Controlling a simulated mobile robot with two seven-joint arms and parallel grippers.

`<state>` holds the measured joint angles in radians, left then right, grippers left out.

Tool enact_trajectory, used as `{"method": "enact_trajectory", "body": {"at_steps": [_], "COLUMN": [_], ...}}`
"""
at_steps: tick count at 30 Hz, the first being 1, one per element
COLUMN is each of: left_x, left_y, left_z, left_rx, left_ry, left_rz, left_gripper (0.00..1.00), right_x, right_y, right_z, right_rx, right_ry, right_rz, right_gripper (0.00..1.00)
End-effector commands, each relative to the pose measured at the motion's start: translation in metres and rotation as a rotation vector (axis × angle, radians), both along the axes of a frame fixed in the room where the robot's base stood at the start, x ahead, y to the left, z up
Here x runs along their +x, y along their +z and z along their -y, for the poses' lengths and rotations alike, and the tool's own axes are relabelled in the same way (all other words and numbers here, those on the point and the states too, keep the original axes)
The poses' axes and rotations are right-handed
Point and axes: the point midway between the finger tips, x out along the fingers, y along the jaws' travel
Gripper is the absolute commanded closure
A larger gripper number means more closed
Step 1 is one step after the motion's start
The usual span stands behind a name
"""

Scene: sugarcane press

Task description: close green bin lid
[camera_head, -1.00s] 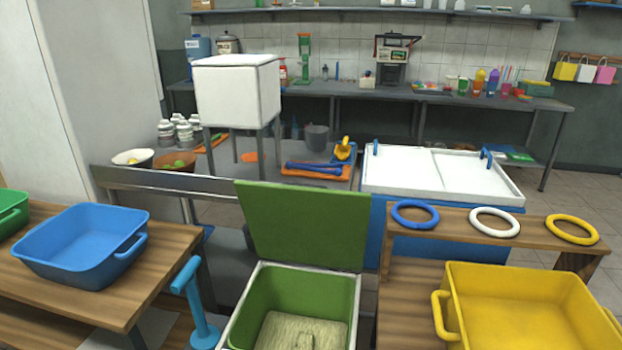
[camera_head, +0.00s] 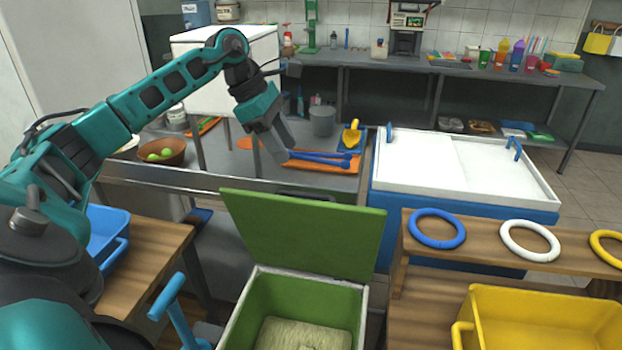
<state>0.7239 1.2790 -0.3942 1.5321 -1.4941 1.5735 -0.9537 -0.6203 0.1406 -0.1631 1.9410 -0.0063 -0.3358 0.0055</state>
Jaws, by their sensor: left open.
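The green bin (camera_head: 340,300) stands at the bottom middle, with pale material visible on its floor. Its green lid (camera_head: 305,238) is open and stands tilted up along the bin's far edge. My left gripper (camera_head: 282,143) hangs beyond and above the lid's top edge, pointing down over the grey worktop. It is open and appears apart from the lid. My right gripper is not in view.
A yellow tub (camera_head: 545,310) is at the lower right, below a wooden shelf with rings (camera_head: 437,228). A white sliding-top chest (camera_head: 470,168) stands behind. Blue tongs (camera_head: 320,156) lie on an orange tray near my left gripper. A blue basin (camera_head: 107,232) is at left.

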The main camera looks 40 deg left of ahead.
Motion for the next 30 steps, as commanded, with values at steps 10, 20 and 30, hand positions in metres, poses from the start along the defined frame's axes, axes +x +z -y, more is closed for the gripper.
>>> {"method": "enact_trajectory", "body": {"at_steps": [10, 20, 30], "left_x": [0.002, 0.021, 0.028], "left_y": [-0.023, -0.084, -0.110], "left_z": [-0.007, 0.013, 0.020], "left_rx": [0.058, 0.055, 0.056], "left_ry": [0.001, 0.002, 0.003], "left_rz": [-0.016, -0.012, -0.011], "left_gripper": [0.56, 0.56, 0.56], "right_x": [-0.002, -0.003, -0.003], "right_y": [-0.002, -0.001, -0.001], "right_z": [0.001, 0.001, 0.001], "right_rx": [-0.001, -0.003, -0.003], "right_ry": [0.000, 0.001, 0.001], "right_rz": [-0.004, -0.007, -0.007], "right_gripper": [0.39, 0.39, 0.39]}}
